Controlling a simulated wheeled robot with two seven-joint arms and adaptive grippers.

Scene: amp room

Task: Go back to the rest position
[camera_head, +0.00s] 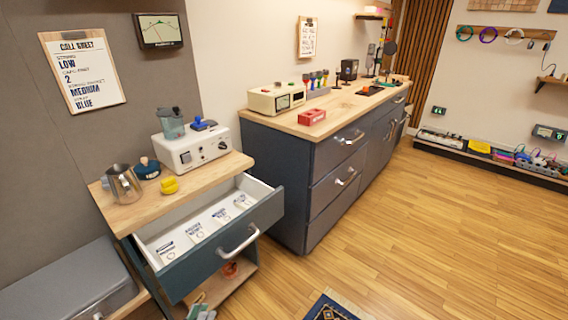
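Neither of my grippers can be made out in the head view, and no arm of mine crosses the scene. The small workbench (110,213) stands at the left, and its drawer (225,250) is pulled open. Several white cards or packets with rings of string (195,232) lie inside the drawer. The drawer's handle (240,242) is free, with nothing on it. A small greenish item (200,308) at the bottom edge, below the drawer, is partly cut off and unclear.
On the bench stand a metal jug (124,184), a white device (190,148) and a yellow item (169,185). A long dark cabinet (290,185) stands behind, a grey case (65,280) at lower left. The wooden floor (440,220) at right is clear, apart from a blue rug (328,308).

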